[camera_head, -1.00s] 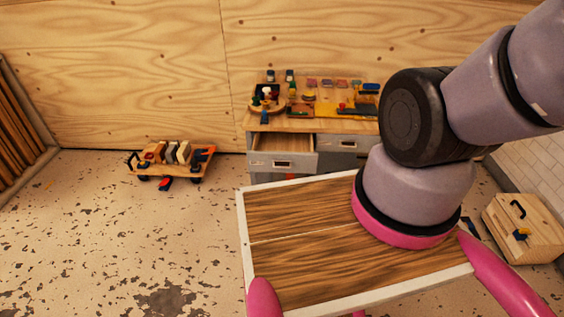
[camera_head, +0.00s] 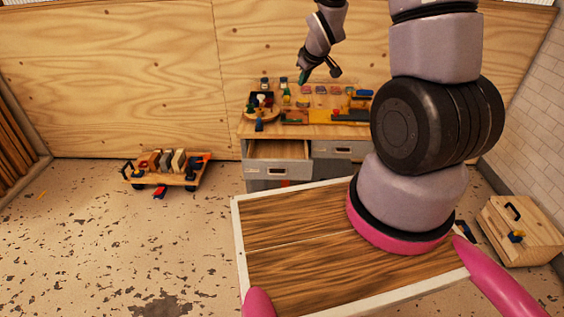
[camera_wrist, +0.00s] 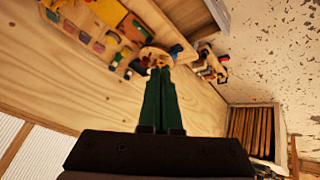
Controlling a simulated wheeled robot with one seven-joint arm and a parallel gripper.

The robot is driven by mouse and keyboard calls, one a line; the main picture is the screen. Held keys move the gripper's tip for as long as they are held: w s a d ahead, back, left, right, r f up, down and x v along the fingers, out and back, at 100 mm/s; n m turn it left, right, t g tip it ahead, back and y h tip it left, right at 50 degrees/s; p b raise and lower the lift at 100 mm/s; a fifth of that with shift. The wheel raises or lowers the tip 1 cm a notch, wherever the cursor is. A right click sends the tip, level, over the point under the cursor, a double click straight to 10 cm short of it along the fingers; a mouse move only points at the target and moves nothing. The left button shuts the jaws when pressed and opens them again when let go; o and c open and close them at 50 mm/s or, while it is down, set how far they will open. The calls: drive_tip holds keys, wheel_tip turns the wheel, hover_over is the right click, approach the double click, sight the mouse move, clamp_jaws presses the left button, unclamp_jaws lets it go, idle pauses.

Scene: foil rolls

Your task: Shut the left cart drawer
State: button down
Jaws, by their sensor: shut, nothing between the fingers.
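The grey cart (camera_head: 330,130) with a wooden top stands against the plywood wall in the head view. Its left drawer (camera_head: 278,168) is pulled out, with a grey front and a wooden inside that looks empty. The right drawer (camera_head: 338,149) of the cart looks shut. My gripper (camera_head: 303,78) is in the air over the back of the cart top, above and behind the open drawer. In the wrist view its green fingers (camera_wrist: 158,90) are together with nothing between them. The open drawer (camera_wrist: 190,20) shows in part at the top of the wrist view.
Several small tools and coloured pieces (camera_head: 318,106) lie on the cart top. A low wheeled trolley (camera_head: 165,170) with blocks stands on the floor to the left. A wooden box (camera_head: 522,230) is at the right. Floor between trolley and cart is clear.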

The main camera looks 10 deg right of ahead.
drive_tip(key=s+a+f+n+y, duration=0.1)
drive_tip(key=s+a+f+n, duration=0.15)
drive_tip(key=f, duration=0.65)
drive_tip(key=s+a+f+n+y, duration=0.1)
drive_tip(key=f+n, duration=0.2)
drive_tip(key=f, duration=0.7)
drive_tip(key=s+a+f+n+y, duration=0.1)
drive_tip(key=s+f+n, duration=0.1)
drive_tip(key=f, duration=0.7)
approach(278, 165)
wheel_tip(278, 165, down, 4)
drive_tip(key=s+a, duration=0.1)
drive_tip(key=a, duration=0.2)
drive_tip(key=w, duration=0.1)
drive_tip(key=w+d, duration=0.1)
drive_tip(key=shift+w+r+n+g, duration=0.2)
drive_tip(key=shift+w+n+g, duration=0.05)
drive_tip(key=shift+g, duration=0.05)
drive_tip(key=shift+w+d, duration=0.25)
drive_tip(key=shift+w, duration=0.5)
drive_tip(key=w+d, duration=0.3)
drive_tip(key=w, duration=0.9)
drive_tip(key=shift+d, duration=0.1)
